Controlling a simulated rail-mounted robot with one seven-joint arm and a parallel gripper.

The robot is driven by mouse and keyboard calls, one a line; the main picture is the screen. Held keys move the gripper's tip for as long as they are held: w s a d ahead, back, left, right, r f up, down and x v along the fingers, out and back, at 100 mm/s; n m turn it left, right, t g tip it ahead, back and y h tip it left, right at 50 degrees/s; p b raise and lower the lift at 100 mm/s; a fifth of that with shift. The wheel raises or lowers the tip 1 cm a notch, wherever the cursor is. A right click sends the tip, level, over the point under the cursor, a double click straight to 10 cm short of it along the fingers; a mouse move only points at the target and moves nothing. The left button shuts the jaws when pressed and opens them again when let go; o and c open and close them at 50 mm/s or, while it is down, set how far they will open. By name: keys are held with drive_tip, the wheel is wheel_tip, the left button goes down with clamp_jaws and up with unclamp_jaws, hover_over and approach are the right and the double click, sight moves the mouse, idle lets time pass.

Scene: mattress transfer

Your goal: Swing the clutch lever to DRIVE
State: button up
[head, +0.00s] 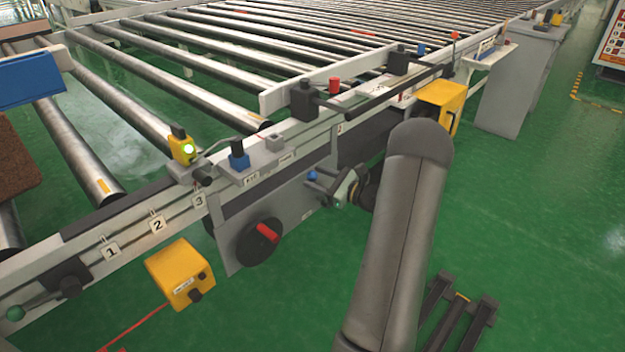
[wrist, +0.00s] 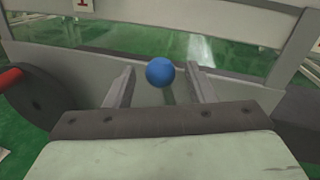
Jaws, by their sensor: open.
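A blue ball knob on a short stem, which looks like the clutch lever (head: 312,175), stands at the side panel of the roller conveyor. It also shows in the wrist view as a blue ball (wrist: 160,71), between and just past my fingertips. My gripper (head: 323,187) is open, with one finger on each side of the knob's stem in the wrist view (wrist: 160,86). I see a gap on both sides, and cannot tell how deep the stem sits between the fingers. No DRIVE marking is readable.
A dark round disc with a red handle (head: 267,233) is left of my gripper. Yellow boxes stand at the lower left (head: 180,273) and behind my arm (head: 441,95). The conveyor rail (head: 130,222) runs above. The green floor at right is mostly clear.

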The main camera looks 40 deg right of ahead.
drive_tip(key=shift+x, duration=1.1)
clamp_jaws()
drive_tip(key=shift+r, duration=0.1)
